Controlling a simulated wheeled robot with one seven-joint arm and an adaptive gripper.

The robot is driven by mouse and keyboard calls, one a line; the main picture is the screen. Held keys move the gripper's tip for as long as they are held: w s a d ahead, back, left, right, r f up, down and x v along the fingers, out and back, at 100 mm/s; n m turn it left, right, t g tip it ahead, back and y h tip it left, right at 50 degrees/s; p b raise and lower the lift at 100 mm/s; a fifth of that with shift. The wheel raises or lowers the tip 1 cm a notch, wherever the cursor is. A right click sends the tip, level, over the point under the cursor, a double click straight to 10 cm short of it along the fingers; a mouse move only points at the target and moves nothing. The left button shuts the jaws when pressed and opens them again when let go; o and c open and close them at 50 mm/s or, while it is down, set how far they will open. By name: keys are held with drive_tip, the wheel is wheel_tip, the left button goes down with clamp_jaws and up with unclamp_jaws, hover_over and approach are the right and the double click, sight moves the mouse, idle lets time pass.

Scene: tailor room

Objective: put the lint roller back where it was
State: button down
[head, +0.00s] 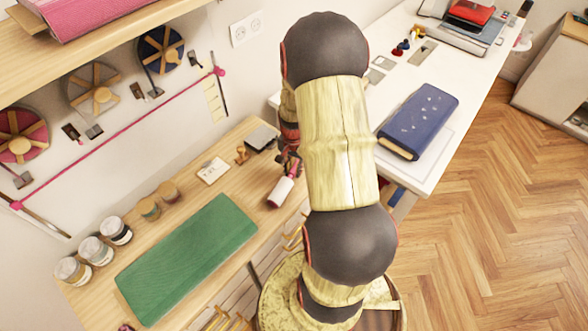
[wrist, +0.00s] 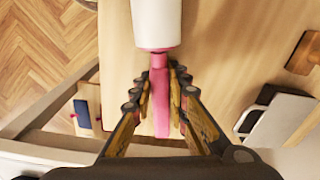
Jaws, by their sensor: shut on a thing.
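The lint roller has a white roll (head: 280,191) and a pink handle. In the wrist view its white roll (wrist: 156,22) points away from me and its pink handle (wrist: 160,95) lies between my fingers. My gripper (head: 291,160) is shut on the handle; in the wrist view the two fingers (wrist: 160,100) press it from both sides. The roller is over the right part of the wooden table (head: 215,182). I cannot tell whether it touches the table top. My arm hides part of the table's right end.
A white card (head: 212,170), a wooden stamp (head: 242,155) and a dark box (head: 262,138) are near the wall. A blue book (head: 420,120) lies on the white table.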

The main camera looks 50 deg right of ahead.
drive_tip(key=shift+f, duration=0.3)
drive_tip(key=c, duration=1.6)
unclamp_jaws()
drive_tip(key=shift+c, duration=0.2)
wheel_tip(320, 180, up, 12)
drive_tip(key=shift+a, duration=0.15)
drive_tip(key=s+a+r+n+t, duration=0.2)
drive_tip(key=a+r+n, duration=0.3)
drive_tip(key=a, duration=0.5)
drive_tip(key=s+a+r+n+t+b, duration=0.1)
drive_tip(key=s+a+r+n, duration=0.1)
drive_tip(key=a+r+n, duration=0.3)
drive_tip(key=s+a+r+n+t+b, duration=0.1)
drive_tip(key=s+a+r+n+t, duration=0.1)
drive_tip(key=a+r+n, duration=0.4)
drive_tip(key=a+r, duration=0.4)
drive_tip(key=a, duration=0.5)
drive_tip(key=shift+s+a+r+t, duration=0.2)
drive_tip(key=shift+a+t, duration=0.1)
drive_tip(key=shift+a, duration=0.1)
